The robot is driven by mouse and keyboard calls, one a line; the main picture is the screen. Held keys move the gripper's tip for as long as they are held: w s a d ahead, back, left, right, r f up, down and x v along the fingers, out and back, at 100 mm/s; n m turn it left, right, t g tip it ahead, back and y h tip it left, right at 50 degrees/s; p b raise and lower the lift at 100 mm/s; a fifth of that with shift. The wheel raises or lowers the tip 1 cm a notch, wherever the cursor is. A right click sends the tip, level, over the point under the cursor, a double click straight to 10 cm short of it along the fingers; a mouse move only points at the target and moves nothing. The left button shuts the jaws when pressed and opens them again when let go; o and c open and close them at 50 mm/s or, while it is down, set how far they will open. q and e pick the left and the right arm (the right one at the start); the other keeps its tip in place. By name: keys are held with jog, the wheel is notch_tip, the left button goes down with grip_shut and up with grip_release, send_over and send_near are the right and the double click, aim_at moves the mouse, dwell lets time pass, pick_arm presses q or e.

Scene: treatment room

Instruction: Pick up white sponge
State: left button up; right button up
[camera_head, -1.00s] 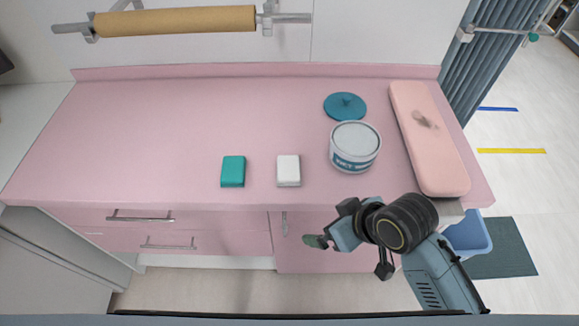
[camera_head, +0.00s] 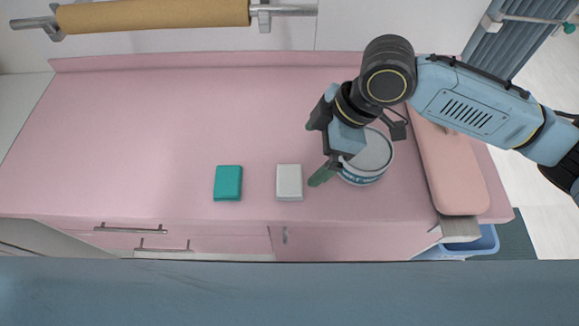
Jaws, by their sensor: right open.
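The white sponge (camera_head: 289,182) lies flat on the pink counter (camera_head: 180,130), near its front edge. A teal sponge (camera_head: 228,183) lies a short gap to its left. My right gripper (camera_head: 314,152) is open and empty, above the counter just right of and slightly behind the white sponge. Its nearer green fingertip shows beside the sponge's right side in the picture, apart from it. The exact height of the gripper is hard to tell. My left gripper is not in view.
A white tub (camera_head: 372,160) stands right of the white sponge, partly hidden by my right gripper. A pink cushion (camera_head: 450,175) lies at the counter's right end, under my arm. A brown paper roll (camera_head: 150,15) hangs behind. The counter's left side is clear.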

aim_at(291, 179)
jog(key=x, duration=1.3)
jog(key=shift+w+d+f+b, duration=0.1)
jog(key=shift+d+b, duration=0.25)
jog(key=shift+b, duration=0.05)
jog(key=c, duration=1)
notch_tip(291, 179, up, 10)
jog(key=shift+r+p, duration=0.1)
jog(key=shift+p, duration=0.25)
